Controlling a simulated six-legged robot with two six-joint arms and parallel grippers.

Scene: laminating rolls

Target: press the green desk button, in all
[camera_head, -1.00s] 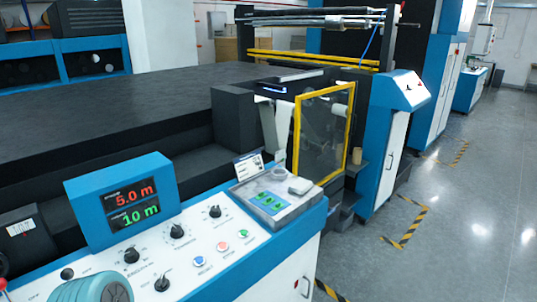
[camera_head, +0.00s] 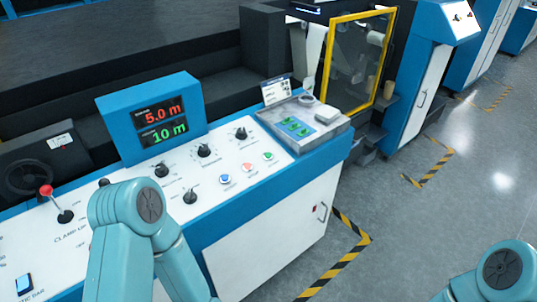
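The green desk button (camera_head: 268,156) is the rightmost of three small round buttons on the white sloping top of the blue control desk (camera_head: 222,145). A red button (camera_head: 247,167) and a blue button (camera_head: 225,179) sit to its left. The green button is uncovered. My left arm comes in at the lower left, in front of the desk, and only its links show. My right arm shows only as a link at the bottom right corner. Neither gripper is in view.
A display box (camera_head: 152,117) reading 5.0 m and 10 m stands on the desk. Black knobs (camera_head: 204,150) and a red-tipped lever (camera_head: 47,191) stick up from it. A grey tray (camera_head: 302,123) with green items lies at its right end. Open floor (camera_head: 420,215) is to the right.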

